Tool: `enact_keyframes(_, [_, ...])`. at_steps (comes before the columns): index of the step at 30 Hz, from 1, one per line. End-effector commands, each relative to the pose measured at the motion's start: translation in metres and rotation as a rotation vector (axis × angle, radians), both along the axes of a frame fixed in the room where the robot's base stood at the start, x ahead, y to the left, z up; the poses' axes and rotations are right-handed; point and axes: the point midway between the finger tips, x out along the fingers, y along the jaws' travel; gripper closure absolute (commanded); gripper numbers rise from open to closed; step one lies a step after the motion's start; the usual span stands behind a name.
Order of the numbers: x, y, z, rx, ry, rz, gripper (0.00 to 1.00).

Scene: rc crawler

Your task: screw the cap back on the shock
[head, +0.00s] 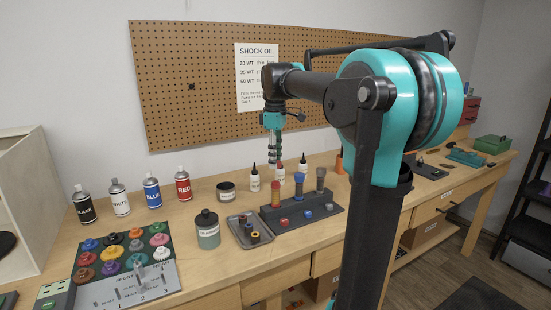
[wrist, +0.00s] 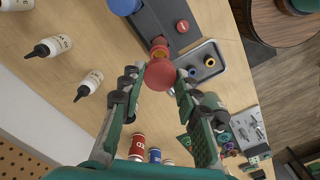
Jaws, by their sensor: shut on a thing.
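My gripper (wrist: 161,76) is shut on a round red cap (wrist: 160,72) held between its fingertips. In the head view my gripper (head: 276,158) hangs above the red shock (head: 275,194), which stands upright at the left end of a dark stand (head: 335,209). In the wrist view the red shock (wrist: 158,48) shows just past the cap, partly hidden by it, with a gold-orange ring visible. I cannot tell whether cap and shock touch. A blue shock (head: 299,187) and a grey shock (head: 320,179) stand to the right.
Small coloured round pieces, one red (head: 284,222), lie along the stand's front. A metal tray (head: 240,225) with small rings and a lidded jar (head: 207,230) stand left. Oil bottles (head: 254,179) stand close behind the shocks. Spray cans (head: 183,184) stand farther left.

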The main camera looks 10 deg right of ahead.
Motion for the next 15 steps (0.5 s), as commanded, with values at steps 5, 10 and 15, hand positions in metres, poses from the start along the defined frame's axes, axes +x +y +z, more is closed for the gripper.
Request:
enact_keyframes(5, [0.0,0.0,-0.009,0.0,0.0,0.0,0.8])
enact_keyframes(10, [0.0,0.0,-0.023,0.0,0.0,0.0,0.8])
enact_keyframes(15, [0.0,0.0,-0.036,0.0,0.0,0.0,0.8])
